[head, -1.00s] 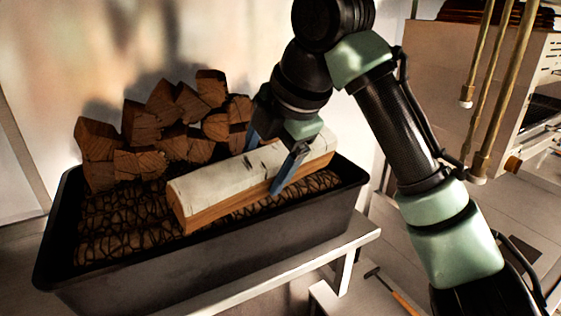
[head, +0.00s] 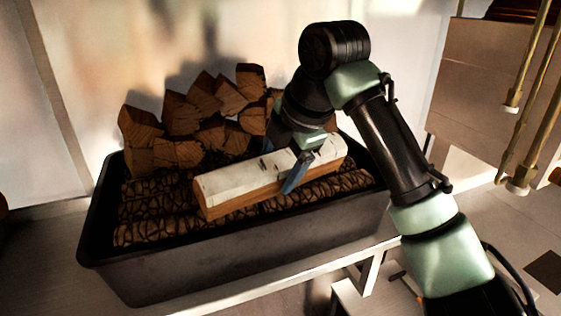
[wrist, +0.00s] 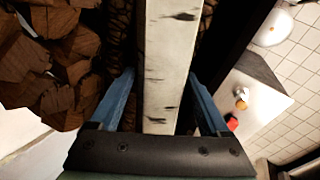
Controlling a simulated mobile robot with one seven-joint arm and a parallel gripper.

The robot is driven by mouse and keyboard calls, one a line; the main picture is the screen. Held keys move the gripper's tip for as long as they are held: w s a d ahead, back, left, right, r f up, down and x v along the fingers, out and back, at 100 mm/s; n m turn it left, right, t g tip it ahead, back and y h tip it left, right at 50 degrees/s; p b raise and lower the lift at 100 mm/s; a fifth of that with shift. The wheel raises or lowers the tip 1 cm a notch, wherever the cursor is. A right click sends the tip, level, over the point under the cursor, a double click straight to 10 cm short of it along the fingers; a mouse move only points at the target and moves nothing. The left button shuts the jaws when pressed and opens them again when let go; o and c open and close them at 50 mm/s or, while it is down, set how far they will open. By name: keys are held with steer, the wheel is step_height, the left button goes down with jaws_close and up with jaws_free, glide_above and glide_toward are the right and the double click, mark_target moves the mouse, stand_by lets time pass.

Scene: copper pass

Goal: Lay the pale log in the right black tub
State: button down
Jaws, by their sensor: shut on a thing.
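The pale log (head: 235,180), with white bark on top and orange-brown split sides, lies lengthwise within the black tub (head: 240,252) in the head view. It is over a layer of dark, rough-barked logs (head: 150,232); whether it rests on them is unclear. My gripper (head: 279,168) is shut across the log, right of its middle, with one blue finger on the near side. In the wrist view, the pale log (wrist: 172,60) runs between the two blue fingers of my gripper (wrist: 162,80). The far finger is mostly hidden in the head view. Only one black tub shows.
Split brown firewood (head: 185,125) is heaped along the back of the tub, against the pale wall. The tub stands on a light bench (head: 350,255). Brass rods (head: 535,110) hang at the right. Above the tub's left front there is free room.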

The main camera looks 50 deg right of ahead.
jaws_free()
steer(key=shift+r, duration=0.1)
steer(key=b+v, duration=0.2)
steer(key=v, duration=0.5)
steer(key=shift+s+a+r, duration=0.15)
steer(key=shift+r, duration=0.1)
stand_by(0.4)
